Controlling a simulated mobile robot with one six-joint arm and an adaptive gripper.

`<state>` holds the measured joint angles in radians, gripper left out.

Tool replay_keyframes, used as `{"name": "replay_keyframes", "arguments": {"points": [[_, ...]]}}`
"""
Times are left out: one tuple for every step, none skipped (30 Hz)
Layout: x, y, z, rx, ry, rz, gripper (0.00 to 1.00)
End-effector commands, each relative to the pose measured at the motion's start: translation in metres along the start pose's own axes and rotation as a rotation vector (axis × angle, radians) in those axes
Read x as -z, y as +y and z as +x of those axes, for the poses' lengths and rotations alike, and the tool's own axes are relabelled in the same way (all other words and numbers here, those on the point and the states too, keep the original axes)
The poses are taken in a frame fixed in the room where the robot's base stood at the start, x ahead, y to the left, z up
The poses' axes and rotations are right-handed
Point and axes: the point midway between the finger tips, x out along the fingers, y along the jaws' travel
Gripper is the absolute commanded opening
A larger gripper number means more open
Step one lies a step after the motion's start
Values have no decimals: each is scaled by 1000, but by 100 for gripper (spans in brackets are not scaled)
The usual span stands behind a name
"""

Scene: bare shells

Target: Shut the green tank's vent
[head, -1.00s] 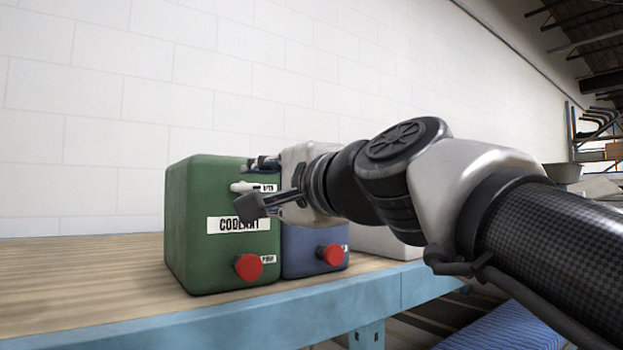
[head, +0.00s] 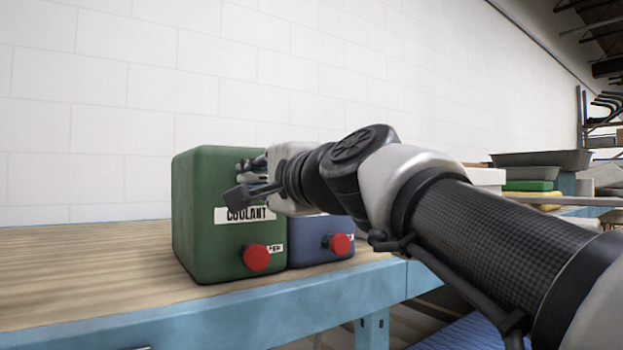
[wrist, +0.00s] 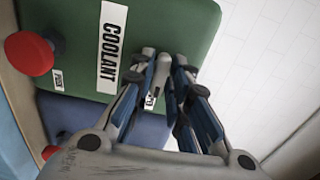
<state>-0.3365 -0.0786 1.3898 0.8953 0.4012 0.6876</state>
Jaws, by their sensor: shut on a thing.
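The green tank (head: 205,225) stands on the bench with a COOLANT label and a red knob (head: 256,258) low on its front. In the wrist view the green tank (wrist: 75,25) fills the upper left, with the red knob (wrist: 29,53) at the left edge. My gripper (head: 245,167) is at the upper right of the tank's front, above the COOLANT label. In the wrist view my gripper (wrist: 165,62) has its fingertips close together against the tank's front, beside a small, partly covered label. It is shut on the vent handle, which the fingers mostly hide.
A blue tank (head: 308,240) with its own red knob (head: 340,244) stands close on the right of the green tank. The wooden bench top (head: 90,270) is clear on the left. A white block wall (head: 110,120) rises behind. Trays and boxes (head: 540,160) are at the right.

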Motion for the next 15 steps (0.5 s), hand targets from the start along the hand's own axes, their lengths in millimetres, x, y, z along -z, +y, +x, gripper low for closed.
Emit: {"name": "replay_keyframes", "arguments": {"points": [[0,0,0,0,0,0,9],[0,0,0,0,0,0,7],[0,0,0,0,0,0,4],[0,0,0,0,0,0,2],[0,0,0,0,0,0,0],[0,0,0,0,0,0,0],[0,0,0,0,0,0,0],[0,0,0,0,0,0,0],[0,0,0,0,0,0,0],[0,0,0,0,0,0,0],[0,0,0,0,0,-1,0],[0,0,0,0,0,-3,0],[0,0,0,0,0,-6,0],[0,0,0,0,0,-10,0],[0,0,0,0,0,-18,0]]}}
